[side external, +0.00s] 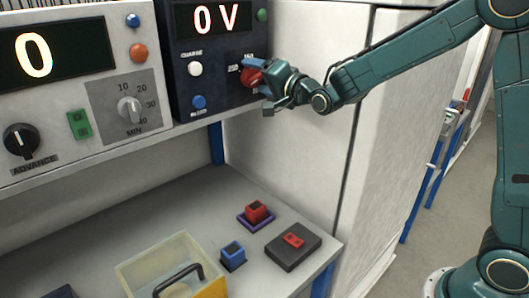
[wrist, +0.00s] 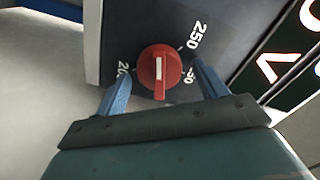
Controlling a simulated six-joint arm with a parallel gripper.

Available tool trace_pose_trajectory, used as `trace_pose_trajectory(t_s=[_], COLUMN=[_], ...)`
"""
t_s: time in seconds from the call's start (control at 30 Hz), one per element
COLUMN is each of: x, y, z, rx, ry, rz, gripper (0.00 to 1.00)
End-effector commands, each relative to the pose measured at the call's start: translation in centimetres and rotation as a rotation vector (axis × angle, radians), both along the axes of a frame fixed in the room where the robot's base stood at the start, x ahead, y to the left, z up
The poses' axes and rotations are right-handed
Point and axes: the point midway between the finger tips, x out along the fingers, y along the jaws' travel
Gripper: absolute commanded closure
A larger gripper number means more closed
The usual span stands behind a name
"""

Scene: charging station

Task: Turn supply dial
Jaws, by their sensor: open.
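The supply dial is a red knob (wrist: 159,72) with a white pointer line, on a dark panel with printed numbers around it. In the side view the red dial (side external: 250,77) is partly hidden by my gripper (side external: 262,78). The panel's display (side external: 215,18) reads 0 V. In the wrist view my gripper (wrist: 162,90) has its two blue fingers apart, one on each side of the knob. Gaps show between the fingers and the knob. Whether the fingertips reach the panel face is unclear.
The dark supply panel (side external: 185,70) also has white and blue buttons. A grey timer panel (side external: 125,105) stands to its left. On the bench below are a red block (side external: 256,211), a blue block (side external: 232,253), a dark box (side external: 281,255) and a yellow bin (side external: 140,273).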

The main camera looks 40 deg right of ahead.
Motion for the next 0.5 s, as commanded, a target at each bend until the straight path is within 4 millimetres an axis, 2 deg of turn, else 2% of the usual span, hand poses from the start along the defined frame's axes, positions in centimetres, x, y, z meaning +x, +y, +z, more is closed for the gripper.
trace_pose_trajectory(t_s=[0.37,0.5], x=[0.38,0.36], y=[-0.01,0.0], z=[0.0,0.0], rx=[0.0,0.0], ry=[0.0,0.0], rz=[0.0,0.0], gripper=[0.29,0.52])
